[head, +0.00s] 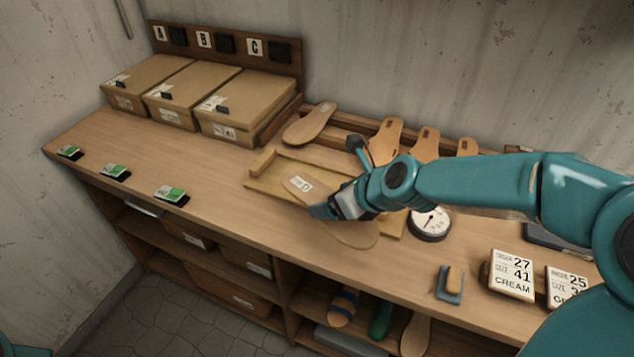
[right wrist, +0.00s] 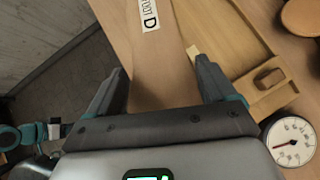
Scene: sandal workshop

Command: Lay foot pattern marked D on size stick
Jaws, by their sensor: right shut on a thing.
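The foot pattern (head: 355,234) is a flat tan sole shape with a white label marked D. It also shows in the right wrist view (right wrist: 158,62), running between the fingers. My right gripper (head: 326,211) is shut on it near its middle. The size stick (head: 262,186) is a flat wooden board with a raised end block (head: 263,161) at its left. It also shows in the right wrist view (right wrist: 222,30), right of the pattern. The pattern overlaps the board's front edge in the head view; whether they touch is unclear. My left gripper is not in view.
Several sole shapes stand in a rack (head: 348,127) behind the size stick. A round dial gauge (head: 430,222) is at its right. Lidded boxes (head: 240,103) stand at the back left, number cards (head: 512,275) at the right.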

